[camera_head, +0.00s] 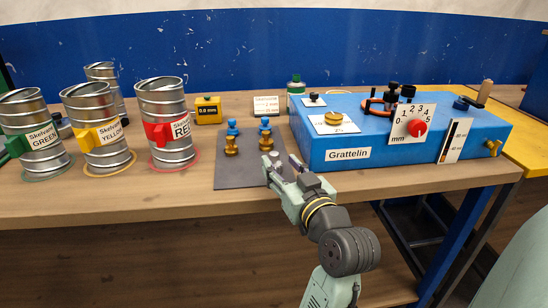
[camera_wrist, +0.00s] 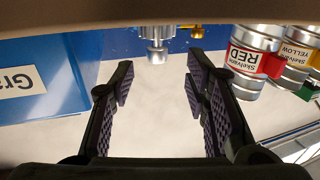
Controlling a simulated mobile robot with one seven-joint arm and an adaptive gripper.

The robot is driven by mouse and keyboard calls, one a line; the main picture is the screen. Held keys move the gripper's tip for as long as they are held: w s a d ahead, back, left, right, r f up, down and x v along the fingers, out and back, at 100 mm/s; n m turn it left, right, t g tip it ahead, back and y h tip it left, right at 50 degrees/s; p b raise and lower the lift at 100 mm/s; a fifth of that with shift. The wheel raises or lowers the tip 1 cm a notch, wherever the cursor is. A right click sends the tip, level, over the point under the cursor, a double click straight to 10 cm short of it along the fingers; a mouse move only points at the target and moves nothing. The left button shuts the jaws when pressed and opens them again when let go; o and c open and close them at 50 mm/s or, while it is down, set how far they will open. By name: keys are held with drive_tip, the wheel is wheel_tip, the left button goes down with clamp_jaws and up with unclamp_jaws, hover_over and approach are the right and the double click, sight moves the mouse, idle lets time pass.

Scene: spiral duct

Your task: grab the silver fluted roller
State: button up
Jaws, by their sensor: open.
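The silver fluted roller (camera_wrist: 156,50) stands upright in the wrist view, which is upside down, near the top middle. It lies ahead of my gripper (camera_wrist: 160,80), between the lines of the two fingers but beyond their tips. The fingers are wide apart with nothing between them. In the head view my gripper (camera_head: 283,168) is at the front right edge of the dark grey mat (camera_head: 235,176). There the roller is hard to tell apart from the fingertips.
Brass pieces (camera_head: 231,147) and blue pieces (camera_head: 232,127) stand on the mat behind. The blue Grattelin box (camera_head: 388,150) is close on the right. Silver cans, including the red-labelled one (camera_head: 165,112), stand left. The wooden table's (camera_head: 120,200) front edge is near.

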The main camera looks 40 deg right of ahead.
sight(276, 157)
drive_tip(key=p+x, duration=0.2)
drive_tip(key=x, duration=0.3)
drive_tip(key=shift+w+d, duration=0.25)
drive_tip(key=shift+c, duration=0.3)
clamp_jaws()
